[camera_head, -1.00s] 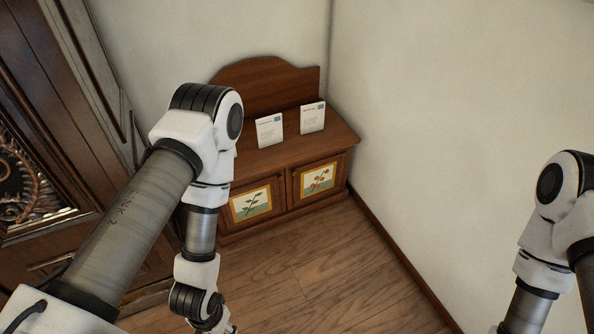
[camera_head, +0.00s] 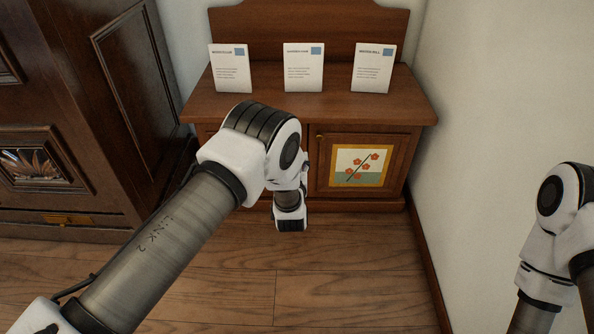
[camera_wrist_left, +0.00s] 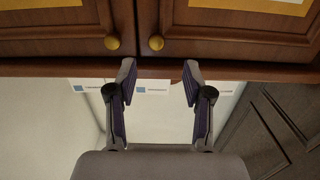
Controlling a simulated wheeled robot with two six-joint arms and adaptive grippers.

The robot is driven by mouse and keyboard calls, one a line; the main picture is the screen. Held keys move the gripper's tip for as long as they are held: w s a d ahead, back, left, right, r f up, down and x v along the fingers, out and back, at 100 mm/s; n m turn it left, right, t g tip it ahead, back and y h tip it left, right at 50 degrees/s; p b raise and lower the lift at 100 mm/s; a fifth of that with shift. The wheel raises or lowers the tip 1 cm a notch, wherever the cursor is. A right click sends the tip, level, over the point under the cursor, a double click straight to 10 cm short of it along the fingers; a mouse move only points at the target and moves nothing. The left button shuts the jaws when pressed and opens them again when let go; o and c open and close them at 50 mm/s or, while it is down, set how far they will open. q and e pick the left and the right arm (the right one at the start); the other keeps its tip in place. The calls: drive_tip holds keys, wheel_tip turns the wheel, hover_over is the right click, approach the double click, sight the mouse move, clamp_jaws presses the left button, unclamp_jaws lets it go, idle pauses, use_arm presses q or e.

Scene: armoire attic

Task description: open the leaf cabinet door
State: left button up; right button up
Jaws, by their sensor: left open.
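The wooden cabinet (camera_head: 300,103) stands against the wall. Its right door (camera_head: 362,166) bears a red flower picture and is shut. The leaf door on its left is hidden behind my left arm in the head view. The left wrist view is upside down; there the leaf door (camera_wrist_left: 225,35) is on the right, shut, with a round brass knob (camera_wrist_left: 156,42). The flower door's knob (camera_wrist_left: 112,42) is beside it. My left gripper (camera_wrist_left: 158,75) is open and empty, its fingertips near the cabinet's top edge, apart from the knobs. My right gripper is out of view.
Three white cards (camera_head: 231,68) (camera_head: 304,67) (camera_head: 373,68) stand on the cabinet top. A dark carved armoire (camera_head: 80,100) stands at left, and a pale wall (camera_head: 500,110) at right. Wooden floor (camera_head: 330,285) in front is clear.

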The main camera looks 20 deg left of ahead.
use_arm(q)
drive_tip(key=b+x, duration=0.4)
drive_tip(key=x, duration=0.4)
drive_tip(key=shift+w+d+r+t, duration=0.25)
drive_tip(key=shift+w+r+t, duration=0.05)
drive_tip(key=shift+r, duration=0.05)
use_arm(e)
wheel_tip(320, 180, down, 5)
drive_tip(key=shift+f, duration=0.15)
use_arm(q)
clamp_jaws()
